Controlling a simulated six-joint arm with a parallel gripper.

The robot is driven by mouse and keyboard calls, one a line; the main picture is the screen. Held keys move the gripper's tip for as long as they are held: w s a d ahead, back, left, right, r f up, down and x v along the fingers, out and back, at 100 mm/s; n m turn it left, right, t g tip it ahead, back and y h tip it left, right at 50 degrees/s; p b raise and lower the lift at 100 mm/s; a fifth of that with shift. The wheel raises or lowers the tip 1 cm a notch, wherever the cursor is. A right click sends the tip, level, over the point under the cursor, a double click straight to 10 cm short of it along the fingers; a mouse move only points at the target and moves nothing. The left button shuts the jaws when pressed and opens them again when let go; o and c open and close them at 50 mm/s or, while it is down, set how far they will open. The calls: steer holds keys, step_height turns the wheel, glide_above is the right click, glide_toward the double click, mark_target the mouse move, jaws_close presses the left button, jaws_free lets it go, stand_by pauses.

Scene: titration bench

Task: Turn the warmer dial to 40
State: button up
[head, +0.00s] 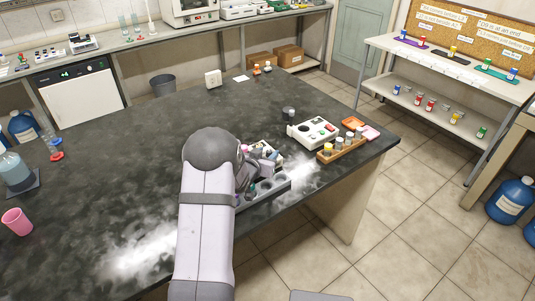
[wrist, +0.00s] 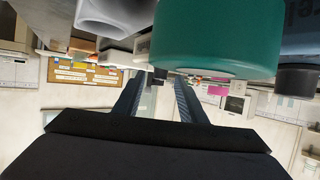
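A white device with dark round parts and a small green spot on top (head: 316,133) stands on the dark bench, right of centre in the head view. It may be the warmer; its dial and markings are too small to read. My gripper (wrist: 160,92) shows two dark fingers apart in the wrist view, with nothing between them. In the head view my arm largely hides it, over the grey caddy, left of and nearer than the white device. A large teal cap (wrist: 212,40) is very close above the fingers in the wrist view.
The grey caddy (head: 273,192) holds several bottles and tools beside my gripper. A wooden rack of small jars (head: 343,149) stands just right of the white device. The bench's left middle is clear.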

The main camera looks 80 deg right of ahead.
steer(key=b+v, duration=0.1)
steer(key=v, duration=0.5)
steer(key=shift+a, duration=0.15)
steer(key=shift+r, duration=0.1)
